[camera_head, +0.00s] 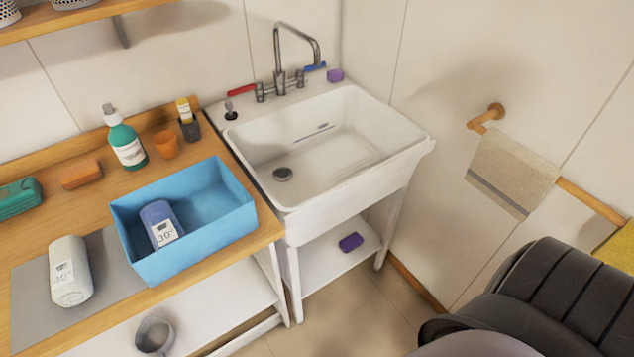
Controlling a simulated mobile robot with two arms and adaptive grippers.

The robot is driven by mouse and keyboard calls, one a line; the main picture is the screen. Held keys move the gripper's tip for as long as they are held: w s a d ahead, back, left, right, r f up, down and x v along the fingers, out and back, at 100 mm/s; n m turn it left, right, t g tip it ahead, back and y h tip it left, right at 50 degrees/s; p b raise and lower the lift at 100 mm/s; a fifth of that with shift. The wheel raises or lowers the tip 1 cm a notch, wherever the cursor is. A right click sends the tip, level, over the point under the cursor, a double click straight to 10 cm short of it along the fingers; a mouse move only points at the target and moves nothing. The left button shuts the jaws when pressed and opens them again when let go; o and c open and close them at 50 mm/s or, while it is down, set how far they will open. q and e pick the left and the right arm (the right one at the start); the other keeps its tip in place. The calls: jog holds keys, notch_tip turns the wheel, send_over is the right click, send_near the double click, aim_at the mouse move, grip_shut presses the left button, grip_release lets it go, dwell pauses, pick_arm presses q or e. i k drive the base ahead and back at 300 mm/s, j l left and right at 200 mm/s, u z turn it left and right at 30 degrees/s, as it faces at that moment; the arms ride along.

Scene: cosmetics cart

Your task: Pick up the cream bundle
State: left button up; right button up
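The cream bundle (68,287) lies on a grey mat (28,306) on the wooden counter at the lower left. It is a rounded, off-white roll with a white tag that seems to read 40°. A blue bundle (156,214) with a tag reading 30° lies inside a light-blue open box (196,260), to the right of the cream bundle. Neither of my grippers shows in this view. Nothing is touching the cream bundle from above.
Behind the box stand a green bottle (125,142), an orange cup (165,145) and a dark holder (190,130). An orange block (82,174) and green case (20,196) lie at left. A white sink (330,145) adjoins the counter.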

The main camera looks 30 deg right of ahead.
aim_at(71, 284)
jog(key=i+l+u, duration=0.15)
jog(key=l+u, duration=0.2)
jog(key=l, duration=0.5)
jog(key=l+u, duration=0.4)
jog(key=l, duration=0.45)
jog(key=i, duration=0.05)
